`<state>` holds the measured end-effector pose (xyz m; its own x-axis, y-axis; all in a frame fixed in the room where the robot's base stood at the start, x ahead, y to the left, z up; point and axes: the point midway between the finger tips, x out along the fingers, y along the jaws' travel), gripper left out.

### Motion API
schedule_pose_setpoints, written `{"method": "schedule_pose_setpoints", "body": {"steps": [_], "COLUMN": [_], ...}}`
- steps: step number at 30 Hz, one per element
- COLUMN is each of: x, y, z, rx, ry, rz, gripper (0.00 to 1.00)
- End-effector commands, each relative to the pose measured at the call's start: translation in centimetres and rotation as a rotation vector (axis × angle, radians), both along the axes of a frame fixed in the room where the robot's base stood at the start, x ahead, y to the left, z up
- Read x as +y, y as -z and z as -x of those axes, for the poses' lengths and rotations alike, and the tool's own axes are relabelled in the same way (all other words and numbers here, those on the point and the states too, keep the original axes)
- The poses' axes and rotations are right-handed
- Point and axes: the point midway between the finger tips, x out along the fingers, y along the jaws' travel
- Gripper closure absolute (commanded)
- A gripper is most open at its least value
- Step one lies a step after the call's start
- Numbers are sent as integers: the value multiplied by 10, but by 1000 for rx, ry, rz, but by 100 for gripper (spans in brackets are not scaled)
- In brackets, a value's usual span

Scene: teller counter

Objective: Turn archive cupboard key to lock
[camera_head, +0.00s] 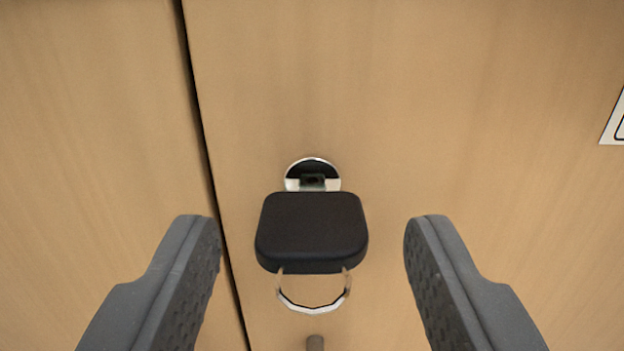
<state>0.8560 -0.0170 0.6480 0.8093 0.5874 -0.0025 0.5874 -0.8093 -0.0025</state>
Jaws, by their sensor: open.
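The key (311,228) has a black, rounded, flat head and sits in front of a round silver lock (327,183) on the wooden cupboard door (450,100). The head hides the lower part of the lock and the key's shaft. A metal ring (312,308) hangs below the head. My gripper (312,225) is open, with one grey finger to the left of the key head and one to the right. There are clear gaps on both sides, and neither finger appears to touch the key.
A dark vertical gap (205,155) separates this door from the wooden panel (90,120) on the left. A small round peg or knob (315,343) shows at the bottom edge below the ring. A white label (614,128) with a dark outline is at the right edge.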

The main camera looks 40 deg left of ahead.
Motion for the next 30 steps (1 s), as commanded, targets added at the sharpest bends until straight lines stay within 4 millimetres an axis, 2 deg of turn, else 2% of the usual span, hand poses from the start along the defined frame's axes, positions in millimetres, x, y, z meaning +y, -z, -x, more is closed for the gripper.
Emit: {"method": "schedule_pose_setpoints", "body": {"steps": [6, 14, 18, 19, 20, 21, 24, 30], "x": [7, 7, 7, 7, 7, 28, 15, 11], "y": [-1, -2, -1, -1, -1, -2, -1, -1], "z": [-8, -9, -9, -9, -9, -8, -8, -8], "rx": [-3, -2, -2, -2, -3, 1, -3, -27], "ry": [-1, -1, -1, -1, -2, -6, -6, -8], "rz": [0, 0, 0, 0, 0, -1, 3, 36], "gripper": [49, 49, 88, 94, 94, 94, 93, 94]}}
